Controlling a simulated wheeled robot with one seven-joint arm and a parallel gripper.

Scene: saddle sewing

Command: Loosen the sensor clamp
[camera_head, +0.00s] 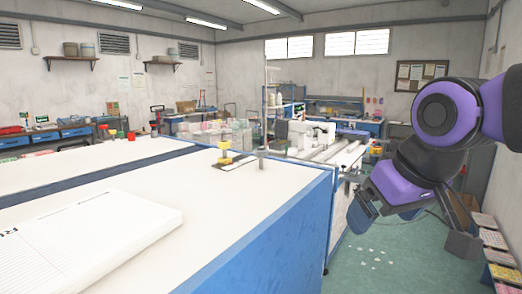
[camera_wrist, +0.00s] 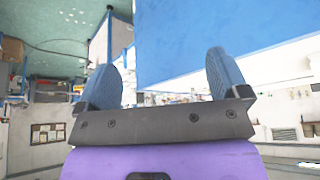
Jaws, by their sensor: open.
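A small yellow-topped fitting (camera_head: 224,147) stands upright on a dark flat plate (camera_head: 236,161) on the white work surface, near its far right corner. A short grey post (camera_head: 261,158) stands just right of it. They are too small to tell for sure which is the sensor clamp. My gripper (camera_head: 384,215) hangs right of the work surface, apart from it, above the floor. In the wrist view my gripper (camera_wrist: 164,75) is open and empty, with both blue fingers spread wide. No clamp can be made out in the wrist view.
A large white-topped cabinet with blue sides (camera_head: 270,245) fills the front left; its side also shows in the wrist view (camera_wrist: 200,30). A white pad or calendar (camera_head: 90,235) lies on it. Low boxes (camera_head: 497,255) line the right wall. Green floor (camera_head: 380,265) is open, with small scraps.

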